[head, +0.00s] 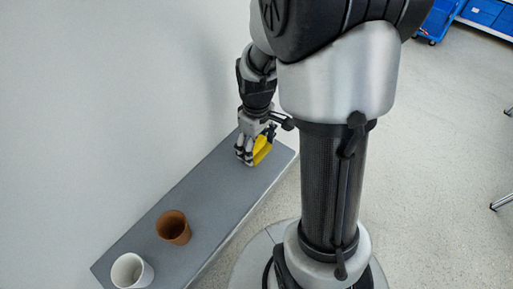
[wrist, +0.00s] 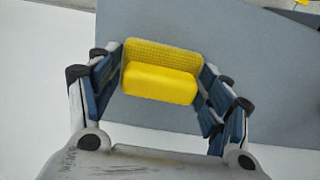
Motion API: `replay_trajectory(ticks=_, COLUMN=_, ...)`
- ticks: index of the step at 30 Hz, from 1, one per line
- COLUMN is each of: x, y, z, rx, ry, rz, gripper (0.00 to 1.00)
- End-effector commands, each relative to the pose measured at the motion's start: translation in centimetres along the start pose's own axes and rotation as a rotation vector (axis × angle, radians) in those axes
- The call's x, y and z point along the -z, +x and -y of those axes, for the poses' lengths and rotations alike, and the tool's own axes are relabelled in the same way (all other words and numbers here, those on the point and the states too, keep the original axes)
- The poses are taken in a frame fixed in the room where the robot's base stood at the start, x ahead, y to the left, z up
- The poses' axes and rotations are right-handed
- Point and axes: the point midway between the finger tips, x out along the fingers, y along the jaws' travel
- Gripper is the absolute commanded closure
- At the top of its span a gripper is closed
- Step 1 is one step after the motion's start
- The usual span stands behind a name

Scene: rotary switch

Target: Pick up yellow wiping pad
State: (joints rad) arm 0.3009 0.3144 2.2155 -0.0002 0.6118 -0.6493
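The yellow wiping pad (wrist: 160,82) has a raised block along its middle. It sits between the fingers of my gripper (wrist: 163,75) in the wrist view, with a finger against each side. In the head view, my gripper (head: 251,152) points down at the far end of the grey bench, with the pad (head: 263,149) showing at its right side. My fingers hide part of the pad there. Whether the pad rests on the bench or is slightly raised is hard to tell.
A brown cup (head: 173,228) and a white cup (head: 131,271) stand on the grey bench (head: 205,203), nearer the camera. A pale wall (head: 90,110) runs along the bench's left side. Open floor (head: 440,150) lies to the right. Blue bins (head: 483,12) are at the far right.

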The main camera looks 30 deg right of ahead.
Motion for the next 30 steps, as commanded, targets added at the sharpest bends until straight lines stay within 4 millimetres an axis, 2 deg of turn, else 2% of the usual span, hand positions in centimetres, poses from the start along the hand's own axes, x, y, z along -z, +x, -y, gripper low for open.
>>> replay_trajectory(ticks=11, x=0.0, y=0.0, z=0.0, rx=0.0, ry=0.0, rz=0.0, gripper=0.57)
replay_trajectory(ticks=16, x=0.0, y=-0.1, z=0.0, rx=0.0, ry=0.0, rz=-0.001, gripper=0.57)
replay_trajectory(ticks=19, x=0.1, y=-0.9, z=-0.1, rx=-0.002, ry=0.0, rz=-0.003, gripper=0.57)
replay_trajectory(ticks=23, x=0.1, y=-3.2, z=-0.1, rx=-0.004, ry=0.0, rz=-0.005, gripper=0.57)
replay_trajectory(ticks=30, x=0.1, y=-10.1, z=-0.1, rx=-0.004, ry=0.0, rz=-0.005, gripper=0.57)
